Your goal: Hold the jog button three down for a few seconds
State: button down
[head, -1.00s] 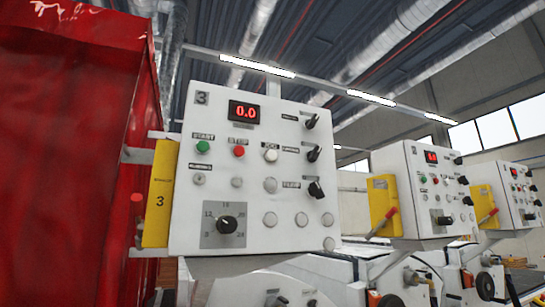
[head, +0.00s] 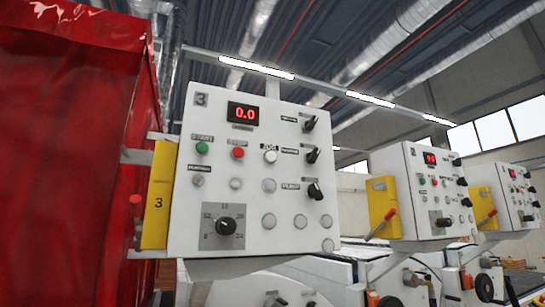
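Control panel three (head: 252,225) is a white box marked "3" at its upper left, in the middle of the head view. Its jog button (head: 270,157) is a small white round button under a "JOG" label, right of the red stop button (head: 238,153) and the green start button (head: 201,148). A red display (head: 243,113) above them reads 0.0. Nothing touches or covers the jog button. My gripper is not in view.
A large red sheet-like surface (head: 65,150) fills the left side. A yellow box (head: 158,195) marked 3 is on the panel's left side, with a red-tipped lever (head: 135,200) beside it. Two similar panels (head: 425,190) (head: 505,200) stand farther right. The space before panel three looks clear.

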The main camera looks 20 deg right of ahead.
aim_at(271, 156)
jog(key=u, duration=0.2)
jog(key=k, duration=0.3)
jog(key=u, duration=1.05)
jog(key=k, duration=1.05)
jog(key=u, duration=0.8)
jog(key=i, duration=1.25)
jog(key=z, duration=1.3)
jog(key=i, duration=0.75)
jog(key=z, duration=0.85)
